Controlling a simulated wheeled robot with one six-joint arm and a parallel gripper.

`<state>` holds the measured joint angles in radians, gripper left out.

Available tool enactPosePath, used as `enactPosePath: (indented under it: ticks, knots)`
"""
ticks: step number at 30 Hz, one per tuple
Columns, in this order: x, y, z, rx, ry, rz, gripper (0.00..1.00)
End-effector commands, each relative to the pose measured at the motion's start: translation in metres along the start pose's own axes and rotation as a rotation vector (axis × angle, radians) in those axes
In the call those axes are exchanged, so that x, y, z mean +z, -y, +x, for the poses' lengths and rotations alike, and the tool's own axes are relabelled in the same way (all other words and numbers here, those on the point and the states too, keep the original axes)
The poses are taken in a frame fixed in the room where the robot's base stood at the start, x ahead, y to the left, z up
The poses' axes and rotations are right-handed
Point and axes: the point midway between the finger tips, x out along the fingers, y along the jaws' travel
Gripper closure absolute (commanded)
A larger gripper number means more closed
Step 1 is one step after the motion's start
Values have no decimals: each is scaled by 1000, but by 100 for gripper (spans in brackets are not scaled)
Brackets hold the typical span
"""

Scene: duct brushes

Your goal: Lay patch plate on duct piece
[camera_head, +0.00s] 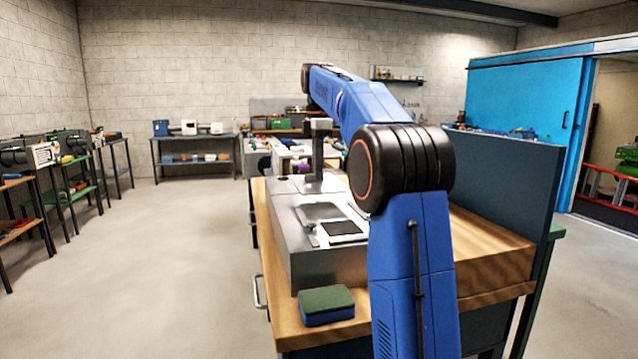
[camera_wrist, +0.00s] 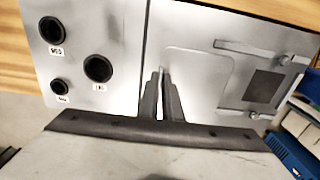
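The duct piece (camera_head: 292,240) is a long grey metal box on the wooden bench; its top also fills much of the wrist view (camera_wrist: 190,20). A dark square (camera_head: 343,228) lies in its near part, with pale strips around it; it is at the right in the wrist view (camera_wrist: 265,87). A flat grey rounded shape (camera_head: 320,212), perhaps the patch plate, lies beside the square; it also shows in the wrist view (camera_wrist: 203,70). My gripper (camera_wrist: 160,78) has its dark fingers close together at this shape's left edge. A pale sliver shows between them; contact is unclear.
A green-topped blue block (camera_head: 326,305) sits on the bench's near corner. Several labelled round holes (camera_wrist: 98,68) lie left in the wrist view. A blue-grey panel (camera_head: 510,185) borders the bench's right; open floor lies left.

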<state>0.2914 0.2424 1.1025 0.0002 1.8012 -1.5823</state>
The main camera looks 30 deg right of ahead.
Motion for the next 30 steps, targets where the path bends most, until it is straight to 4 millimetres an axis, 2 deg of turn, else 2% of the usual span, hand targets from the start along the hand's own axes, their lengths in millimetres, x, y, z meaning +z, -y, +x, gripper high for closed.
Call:
enactPosePath:
  ticks: [11, 22, 24, 25, 30]
  knots:
    - [0, 0, 38, 0, 0, 0, 100]
    - [0, 0, 41, 0, 0, 0, 100]
    - [0, 0, 41, 1, 0, 0, 81]
    - [0, 0, 41, 1, 0, 0, 76]
    - [0, 0, 41, 1, 0, 0, 76]
